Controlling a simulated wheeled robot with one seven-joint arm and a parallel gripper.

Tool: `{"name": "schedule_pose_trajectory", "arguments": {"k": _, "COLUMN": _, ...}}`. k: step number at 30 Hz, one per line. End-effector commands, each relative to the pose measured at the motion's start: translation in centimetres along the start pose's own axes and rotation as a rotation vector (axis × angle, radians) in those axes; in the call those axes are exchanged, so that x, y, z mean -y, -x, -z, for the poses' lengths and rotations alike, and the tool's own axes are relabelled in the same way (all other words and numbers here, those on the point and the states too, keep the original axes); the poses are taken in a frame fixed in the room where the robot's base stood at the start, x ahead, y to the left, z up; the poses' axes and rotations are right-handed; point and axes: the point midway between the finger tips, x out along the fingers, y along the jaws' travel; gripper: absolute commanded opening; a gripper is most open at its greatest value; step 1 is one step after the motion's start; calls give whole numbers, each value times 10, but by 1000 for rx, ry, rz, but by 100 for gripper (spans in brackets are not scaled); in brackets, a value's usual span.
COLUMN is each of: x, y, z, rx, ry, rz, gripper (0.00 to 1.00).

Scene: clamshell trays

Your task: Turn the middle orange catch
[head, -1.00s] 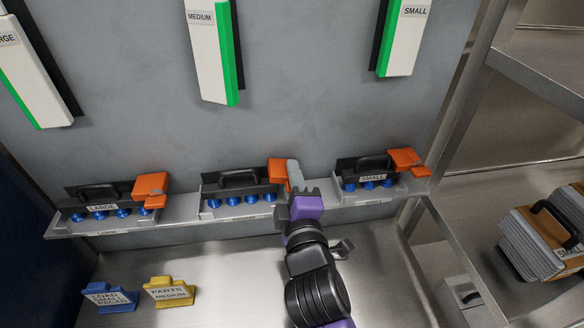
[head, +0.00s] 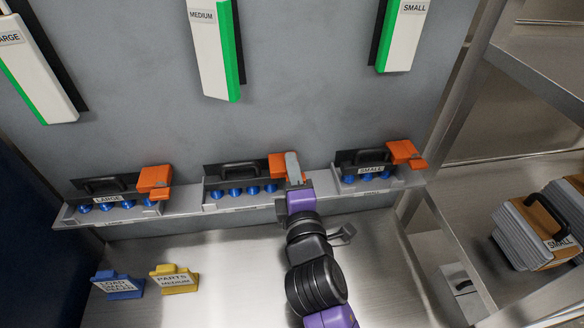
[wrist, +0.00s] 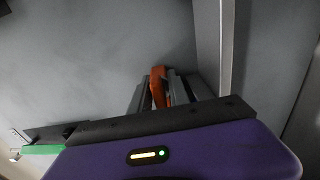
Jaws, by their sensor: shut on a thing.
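The middle orange catch (head: 279,167) sits at the right end of the middle black tray (head: 240,180) on the grey shelf. My gripper (head: 293,168) is at the right side of this catch and partly covers it. In the wrist view my gripper (wrist: 165,92) is shut on the orange catch (wrist: 158,75), which shows as a narrow orange strip between the grey fingers. The left orange catch (head: 154,180) is on the tray labelled LARGE. The right orange catch (head: 405,153) is on the tray labelled SMALL. The middle catch's lower right part is hidden.
Blue pieces (head: 235,191) stand in the trays. White and green panels hang on the grey wall above, labelled MEDIUM (head: 206,50) and SMALL (head: 405,40). A metal rack is at the right.

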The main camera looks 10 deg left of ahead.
Motion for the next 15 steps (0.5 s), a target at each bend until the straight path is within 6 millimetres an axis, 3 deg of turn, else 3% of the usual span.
{"name": "schedule_pose_trajectory", "arguments": {"k": 3, "x": 2, "y": 0, "z": 1, "rx": -1, "ry": 1, "rz": 3, "gripper": 33}}
{"name": "schedule_pose_trajectory", "arguments": {"k": 11, "x": 1, "y": 0, "z": 0, "rx": 0, "ry": 0, "rz": 2, "gripper": 33}}
{"name": "schedule_pose_trajectory", "arguments": {"k": 15, "x": 2, "y": 10, "z": 0, "rx": 0, "ry": 0, "rz": 2, "gripper": 33}}
